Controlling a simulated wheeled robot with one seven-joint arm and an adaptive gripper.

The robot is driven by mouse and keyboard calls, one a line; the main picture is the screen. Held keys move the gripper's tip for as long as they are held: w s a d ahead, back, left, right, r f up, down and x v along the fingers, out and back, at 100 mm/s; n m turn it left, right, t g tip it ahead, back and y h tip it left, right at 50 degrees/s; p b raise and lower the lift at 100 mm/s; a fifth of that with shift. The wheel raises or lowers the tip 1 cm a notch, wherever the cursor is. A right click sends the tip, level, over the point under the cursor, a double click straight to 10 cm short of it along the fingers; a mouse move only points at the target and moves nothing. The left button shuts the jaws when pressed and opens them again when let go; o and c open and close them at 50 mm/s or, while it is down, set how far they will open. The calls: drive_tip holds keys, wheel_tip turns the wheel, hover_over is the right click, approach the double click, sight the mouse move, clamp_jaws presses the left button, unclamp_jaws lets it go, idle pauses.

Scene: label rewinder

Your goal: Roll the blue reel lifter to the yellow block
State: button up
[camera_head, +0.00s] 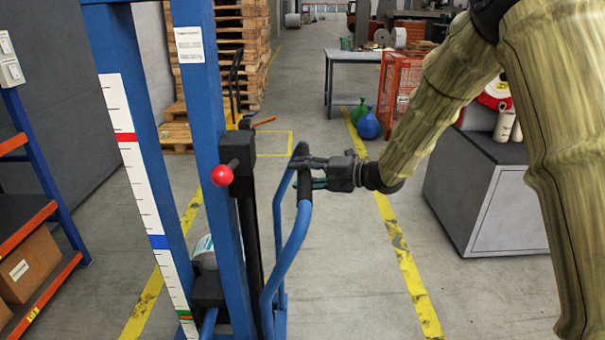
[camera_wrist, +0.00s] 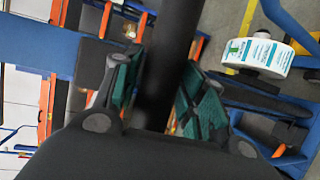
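The blue reel lifter (camera_head: 210,120) stands upright close in front of me, left of centre, with a scale strip on its left post and a red-knobbed lever. Its looped blue handle (camera_head: 290,255) has a black grip section, which also shows in the wrist view (camera_wrist: 168,60). My gripper (camera_head: 305,172) is at this grip, with its teal-padded fingers (camera_wrist: 165,95) on both sides of the bar and seemingly closed on it. A white label reel (camera_wrist: 258,55) sits low on the lifter. I cannot clearly pick out a yellow block; a small yellow patch shows behind the lifter, partly hidden.
Stacked pallets (camera_head: 225,50) stand behind the lifter, with a yellow floor outline (camera_head: 275,143) beside them. A shelf with boxes (camera_head: 30,265) is at left, a grey cabinet (camera_head: 490,190) at right. Green and blue bags (camera_head: 368,124) lie by a table. The aisle between yellow lines is clear.

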clamp_jaws()
drive_tip(key=shift+a+b, duration=0.25)
drive_tip(key=shift+b, duration=0.15)
drive_tip(key=shift+a, duration=0.1)
drive_tip(key=shift+s+a, duration=0.1)
drive_tip(key=shift+a, duration=0.1)
drive_tip(key=shift+o, duration=0.5)
unclamp_jaws()
drive_tip(key=o, duration=0.3)
drive_tip(key=shift+a, duration=0.25)
drive_tip(key=shift+d, duration=0.4)
drive_tip(key=v, duration=1.2)
